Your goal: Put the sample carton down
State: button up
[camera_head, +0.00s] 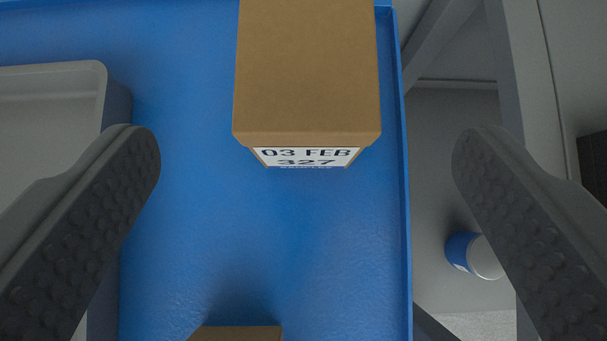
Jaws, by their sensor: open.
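A brown sample carton (307,72) stands on a blue surface (200,210) in the upper middle of the head view. Its near side carries a white label (306,157) reading "03 FEB" and "327". The carton's far end is cut off by the top of the picture. My gripper (306,155) is open, with one dark ribbed finger on the left and one on the right. The fingers are wide apart, with the carton's near end between and beyond their tips. Neither finger touches it.
A grey tray (85,72) sits on the blue surface at the left. Another brown box (238,333) shows partly at the bottom edge. A raised blue rim (404,200) bounds the surface at right. Beyond it, lower down, lies a blue and white can (474,256) near grey frame bars.

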jog(key=s+r+t, duration=0.2)
jog(key=r, duration=1.1)
jog(key=s+r+t, duration=0.1)
jog(key=s+r, duration=0.1)
jog(key=r, duration=1)
jog(key=s+r+t, duration=0.1)
jog(key=s+r, duration=0.5)
jog(key=r, duration=0.4)
jog(key=s+a+r+t, duration=0.1)
jog(key=s+r+t, duration=0.1)
jog(key=s+r, duration=0.4)
notch_tip(320, 180, up, 5)
jog(key=shift+s, duration=0.15)
